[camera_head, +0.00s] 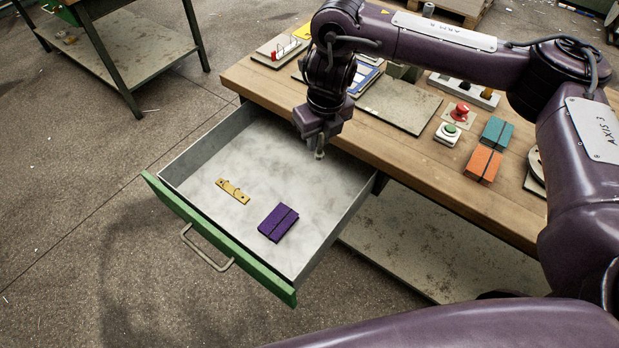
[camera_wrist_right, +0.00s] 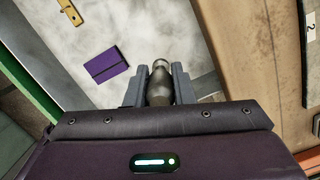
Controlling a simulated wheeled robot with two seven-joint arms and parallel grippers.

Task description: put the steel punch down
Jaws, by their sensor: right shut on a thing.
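The steel punch (camera_wrist_right: 160,82) is a dull metal rod between the fingers of my right gripper (camera_wrist_right: 158,90), seen from above in the right wrist view. In the head view my right gripper (camera_head: 318,146) is over the back right part of the open drawer, and the punch tip (camera_head: 319,154) points down below it. I cannot tell whether the tip touches the drawer floor (camera_head: 255,165). The upper part of the punch is hidden by the gripper in the head view. My left gripper is not in view.
The drawer also holds a brass strip (camera_head: 232,190) and a purple block (camera_head: 278,222). The drawer has a green front (camera_head: 215,240). On the bench (camera_head: 400,150) are a grey plate (camera_head: 400,103), red button (camera_head: 460,112), orange block (camera_head: 482,165) and teal block (camera_head: 496,133).

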